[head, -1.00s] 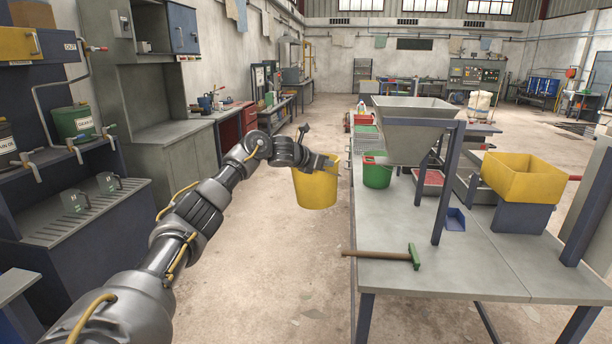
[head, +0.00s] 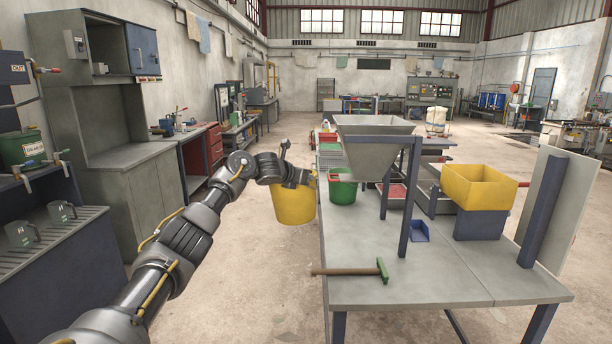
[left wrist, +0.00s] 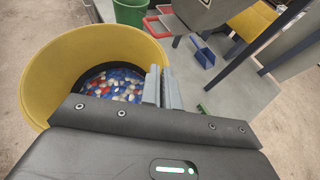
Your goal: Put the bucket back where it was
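The yellow bucket (head: 294,204) hangs in the air just left of the grey workbench (head: 375,290) in the head view. My left gripper (head: 298,178) is shut on the bucket's rim. In the left wrist view the two fingers (left wrist: 162,88) pinch the rim of the yellow bucket (left wrist: 85,55). The bucket is about upright and holds many small blue, white and red pieces (left wrist: 112,84). My right gripper is in neither view.
Open concrete floor (head: 245,270) lies left of the bench.

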